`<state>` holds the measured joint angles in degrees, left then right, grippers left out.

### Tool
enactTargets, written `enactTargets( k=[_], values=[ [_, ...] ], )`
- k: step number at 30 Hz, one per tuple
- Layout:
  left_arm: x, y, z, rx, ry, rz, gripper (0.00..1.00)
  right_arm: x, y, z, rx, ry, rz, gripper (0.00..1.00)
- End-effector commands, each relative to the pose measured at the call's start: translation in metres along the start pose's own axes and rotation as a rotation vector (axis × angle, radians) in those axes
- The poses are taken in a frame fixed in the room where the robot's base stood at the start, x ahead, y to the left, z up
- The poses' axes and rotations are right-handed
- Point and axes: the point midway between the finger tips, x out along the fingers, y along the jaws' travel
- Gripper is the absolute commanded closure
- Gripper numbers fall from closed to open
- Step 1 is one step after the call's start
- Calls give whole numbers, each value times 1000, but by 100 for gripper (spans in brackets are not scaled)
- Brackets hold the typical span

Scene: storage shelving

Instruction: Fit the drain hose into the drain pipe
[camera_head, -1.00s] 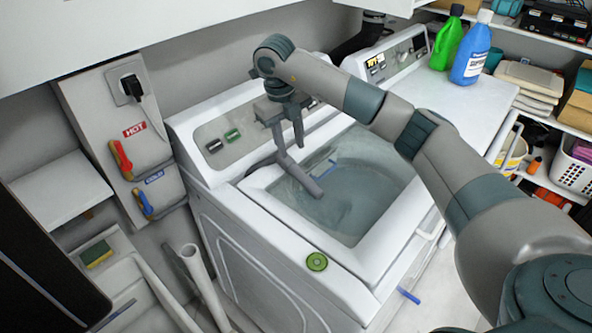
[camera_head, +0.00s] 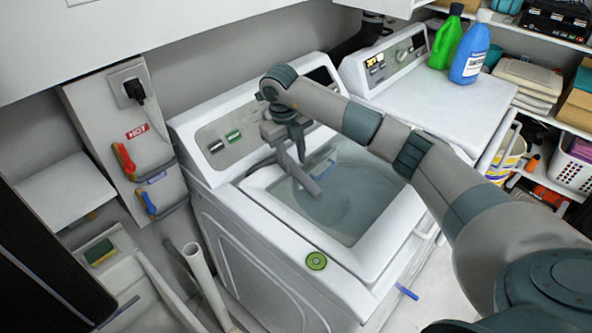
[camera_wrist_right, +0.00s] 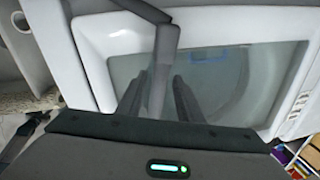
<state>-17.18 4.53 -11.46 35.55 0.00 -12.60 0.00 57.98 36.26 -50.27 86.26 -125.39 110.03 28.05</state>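The grey drain hose (camera_head: 305,180) comes from the washer's back edge, bends at an elbow and points down over the open tub. In the right wrist view the hose (camera_wrist_right: 158,78) runs between the two dark fingers, with its elbow above them. My right gripper (camera_head: 293,156) points down at the hose. Its fingers (camera_wrist_right: 160,85) stand apart on either side of the hose, with gaps visible. The white drain pipe (camera_head: 197,266) stands slightly tilted left of the washer, its open top facing up. My left gripper is not in view.
The washer (camera_head: 235,222) has an open, water-filled tub. A wall panel (camera_head: 108,112) with hot and cold valves is at the left, above a sink (camera_head: 135,290) with a sponge. A dryer (camera_head: 445,100) carrying green and blue bottles is at the right.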

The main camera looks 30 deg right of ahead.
Motion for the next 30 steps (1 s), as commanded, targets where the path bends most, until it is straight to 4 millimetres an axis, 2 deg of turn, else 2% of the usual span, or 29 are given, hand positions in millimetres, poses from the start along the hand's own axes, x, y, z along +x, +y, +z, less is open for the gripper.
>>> enactTargets(
  k=[1, 5, 12, 26, 27, 30],
  values=[
    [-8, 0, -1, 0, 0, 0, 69, 1, -1, 0, 1, 2, 0, 67],
    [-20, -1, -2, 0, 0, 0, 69, 14, -2, 2, 0, 3, 0, 67],
    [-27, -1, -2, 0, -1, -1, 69, 38, -2, 3, 0, 0, 0, 67],
    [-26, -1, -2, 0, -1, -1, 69, 40, -2, 3, 0, -1, 0, 67],
    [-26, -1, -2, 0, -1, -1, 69, 40, -2, 3, 0, -1, 0, 69],
    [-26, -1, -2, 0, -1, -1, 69, 40, -2, 3, 0, -1, 0, 93]
  ],
)
